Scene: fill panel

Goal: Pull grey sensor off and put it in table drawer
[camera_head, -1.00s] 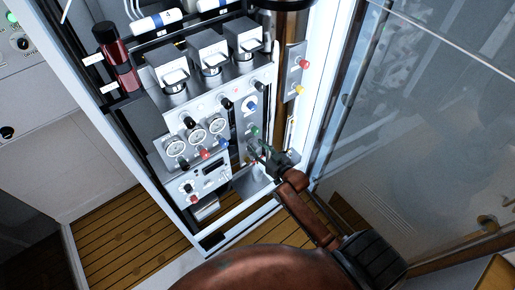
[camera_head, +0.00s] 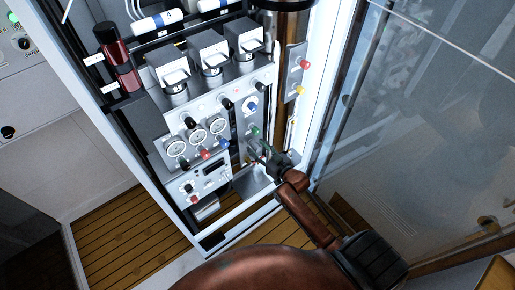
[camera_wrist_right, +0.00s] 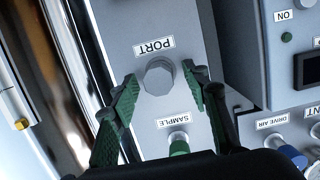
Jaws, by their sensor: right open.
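In the right wrist view a short grey cylinder (camera_wrist_right: 159,76), which looks like the grey sensor, sits on a grey panel (camera_wrist_right: 120,20) beside the label PORT. My right gripper (camera_wrist_right: 160,71) is open, with one green finger on each side of the cylinder. I cannot tell whether either finger touches it. In the head view my right gripper (camera_head: 262,154) is at the lower right of the cabinet's panels, and the cylinder is too small to make out there. No table drawer can be identified. My left gripper is not in view.
A green-tipped SAMPLE fitting (camera_wrist_right: 179,143) is close below the cylinder. A blue DRIVE AIR knob (camera_wrist_right: 288,155) is at the right. The white cabinet frame (camera_head: 240,225) and a glass door (camera_head: 410,130) bound the space. Gauges (camera_head: 197,136) are left of my gripper.

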